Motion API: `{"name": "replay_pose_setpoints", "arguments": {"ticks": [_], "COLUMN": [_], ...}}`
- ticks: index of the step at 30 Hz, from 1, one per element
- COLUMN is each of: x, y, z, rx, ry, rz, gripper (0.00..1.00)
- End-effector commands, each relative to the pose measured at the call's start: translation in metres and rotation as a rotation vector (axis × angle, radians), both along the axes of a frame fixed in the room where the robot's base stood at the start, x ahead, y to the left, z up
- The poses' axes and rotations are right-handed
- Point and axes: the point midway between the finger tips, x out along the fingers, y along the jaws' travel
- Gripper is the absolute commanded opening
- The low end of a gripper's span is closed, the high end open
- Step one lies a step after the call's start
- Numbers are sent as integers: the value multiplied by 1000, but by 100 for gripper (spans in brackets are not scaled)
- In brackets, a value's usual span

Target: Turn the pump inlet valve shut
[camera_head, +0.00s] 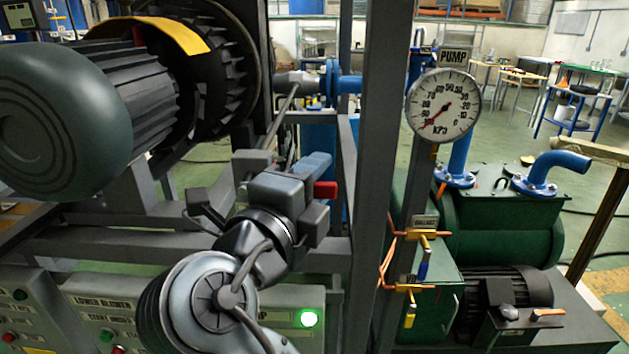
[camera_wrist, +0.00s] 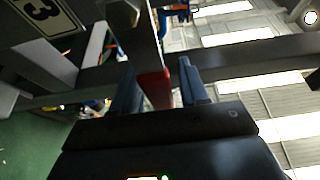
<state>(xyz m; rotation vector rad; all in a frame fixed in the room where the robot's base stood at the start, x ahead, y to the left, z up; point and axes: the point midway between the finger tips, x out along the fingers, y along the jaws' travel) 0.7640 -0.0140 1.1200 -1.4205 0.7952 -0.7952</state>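A valve body (camera_head: 297,79) sits on the blue pipe at top centre in the head view, with a thin grey rod running down from it behind my gripper (camera_head: 314,191). A red grip (camera_head: 326,189) shows between my two fingers there. In the wrist view the red grip (camera_wrist: 155,90) is the end of a grey bar, lying between the fingers of my gripper (camera_wrist: 160,88). The fingers are apart, one on each side, with a narrow gap visible on the right. Contact on the left is unclear. The join between rod and red grip is hidden.
A grey upright post (camera_head: 373,150) stands just right of my gripper. A PUMP gauge (camera_head: 443,105) reads near the high end of its scale. Two small valves stand below it, one with a blue handle (camera_head: 423,271), one yellow (camera_head: 410,317). A green lamp (camera_head: 309,318) glows.

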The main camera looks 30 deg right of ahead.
Motion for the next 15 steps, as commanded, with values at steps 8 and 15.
{"name": "replay_pose_setpoints", "arguments": {"ticks": [8, 15], "x": [0, 0], "y": [0, 0], "z": [0, 0], "rx": [0, -1], "ry": [0, 1], "rz": [0, 0], "gripper": [16, 0]}}
